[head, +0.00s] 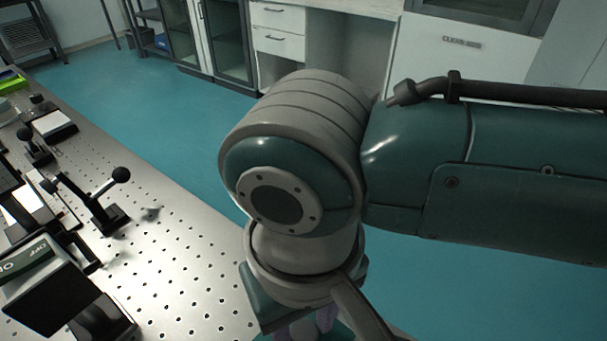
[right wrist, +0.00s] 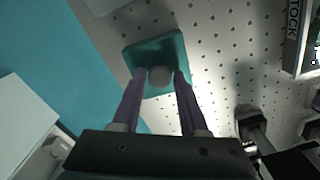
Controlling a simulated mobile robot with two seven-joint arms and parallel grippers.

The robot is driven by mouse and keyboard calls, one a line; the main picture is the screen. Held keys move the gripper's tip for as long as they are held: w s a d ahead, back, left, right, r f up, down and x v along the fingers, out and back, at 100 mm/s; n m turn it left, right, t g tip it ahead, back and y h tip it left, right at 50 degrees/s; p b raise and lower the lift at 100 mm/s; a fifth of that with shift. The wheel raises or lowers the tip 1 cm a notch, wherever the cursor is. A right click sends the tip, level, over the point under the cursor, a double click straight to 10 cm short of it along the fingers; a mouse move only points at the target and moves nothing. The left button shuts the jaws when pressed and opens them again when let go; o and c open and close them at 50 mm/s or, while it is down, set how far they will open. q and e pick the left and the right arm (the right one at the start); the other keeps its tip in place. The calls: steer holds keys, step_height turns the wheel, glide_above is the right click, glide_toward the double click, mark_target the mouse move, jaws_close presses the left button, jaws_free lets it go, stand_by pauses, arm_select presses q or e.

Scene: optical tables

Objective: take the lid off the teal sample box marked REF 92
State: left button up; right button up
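A teal square box (right wrist: 179,48) with a round grey knob (right wrist: 160,76) on top sits on the perforated table in the right wrist view. No marking is readable on it. My right gripper (right wrist: 159,73) is above the box, its two purple fingers apart on either side of the knob. A narrow gap seems to show between each fingertip and the knob. In the head view my right arm covers the middle, and only a bit of the purple fingers (head: 312,326) shows below it. My left gripper is in neither view.
The perforated optical table (head: 190,275) has its edge close to the box, with blue floor (head: 160,105) beyond. A black-handled post mount (head: 105,205) and a dark labelled block (head: 50,295) stand on the left. A STOCK-marked item (right wrist: 294,35) lies right of the box.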

jaws_close()
stand_by(0.3)
